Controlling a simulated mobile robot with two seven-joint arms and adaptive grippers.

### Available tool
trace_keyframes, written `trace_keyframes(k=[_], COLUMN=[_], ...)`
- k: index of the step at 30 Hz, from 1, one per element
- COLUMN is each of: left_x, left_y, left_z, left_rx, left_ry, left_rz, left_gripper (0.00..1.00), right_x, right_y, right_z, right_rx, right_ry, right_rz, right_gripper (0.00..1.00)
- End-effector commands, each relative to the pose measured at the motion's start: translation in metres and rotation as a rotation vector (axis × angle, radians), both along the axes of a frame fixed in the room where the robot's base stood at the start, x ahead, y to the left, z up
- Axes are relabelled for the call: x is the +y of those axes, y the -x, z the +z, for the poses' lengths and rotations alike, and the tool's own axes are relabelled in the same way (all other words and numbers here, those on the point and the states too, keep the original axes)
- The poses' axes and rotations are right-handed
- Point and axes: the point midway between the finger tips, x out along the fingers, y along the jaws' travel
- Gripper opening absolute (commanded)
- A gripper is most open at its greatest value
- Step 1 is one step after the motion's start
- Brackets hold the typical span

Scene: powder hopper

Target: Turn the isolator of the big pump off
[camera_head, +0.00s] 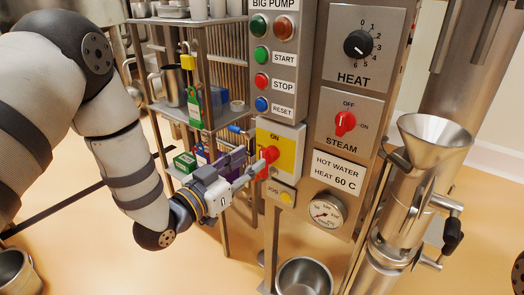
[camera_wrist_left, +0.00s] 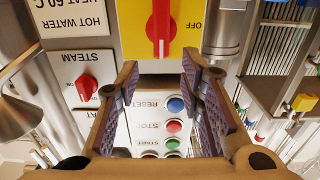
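The big pump's isolator is a red handle (camera_head: 268,156) on a yellow plate (camera_head: 289,146), below the start, stop and reset buttons. The word ON is above the handle. In the left wrist view, which is upside down, the red handle (camera_wrist_left: 160,28) stands upright in the picture, its white mark at the ON end; OFF is printed to its right. My left gripper (camera_head: 248,170) is at the plate, close to the handle. In the wrist view its purple fingers (camera_wrist_left: 160,68) are spread with nothing between them; the handle is just beyond their tips. My right gripper does not show.
The steam knob (camera_head: 345,122) and heat knob (camera_head: 358,43) are on the panel to the right. A yellow jog button (camera_head: 286,197) is below the isolator. A shelf rack (camera_head: 205,118) with a metal jug and boxes is left of it. A steel funnel (camera_head: 435,135) stands at the right.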

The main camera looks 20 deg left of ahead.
Motion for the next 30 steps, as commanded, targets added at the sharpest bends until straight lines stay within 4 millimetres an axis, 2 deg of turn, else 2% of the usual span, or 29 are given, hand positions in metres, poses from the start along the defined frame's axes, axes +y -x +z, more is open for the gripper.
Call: trace_keyframes(k=[3,9,18,19,23,24,30], left_x=[-0.01,-0.02,-0.022,-0.022,-0.022,-0.023,-0.024], left_y=[-0.028,-0.056,-0.062,-0.062,-0.061,-0.061,-0.061], left_z=[-0.003,-0.003,-0.001,-0.001,-0.001,-0.002,-0.002], left_rx=[0.002,0.004,0.004,0.004,0.004,0.004,0.008], left_ry=[-0.002,-0.001,0.0,0.0,0.0,0.001,0.005], left_rz=[-0.001,0.0,0.002,0.002,0.001,0.0,-0.004], left_gripper=[0.35,0.35,0.35,0.33,0.03,0.0,0.0], right_x=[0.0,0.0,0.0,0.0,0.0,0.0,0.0], right_y=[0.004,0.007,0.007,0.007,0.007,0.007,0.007], right_z=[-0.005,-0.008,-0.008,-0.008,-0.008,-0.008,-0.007], right_rx=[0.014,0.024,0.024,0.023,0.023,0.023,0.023], right_ry=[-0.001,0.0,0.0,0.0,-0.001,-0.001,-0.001], right_rz=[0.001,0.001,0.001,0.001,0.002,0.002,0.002], right_gripper=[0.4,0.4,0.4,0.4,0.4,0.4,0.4])
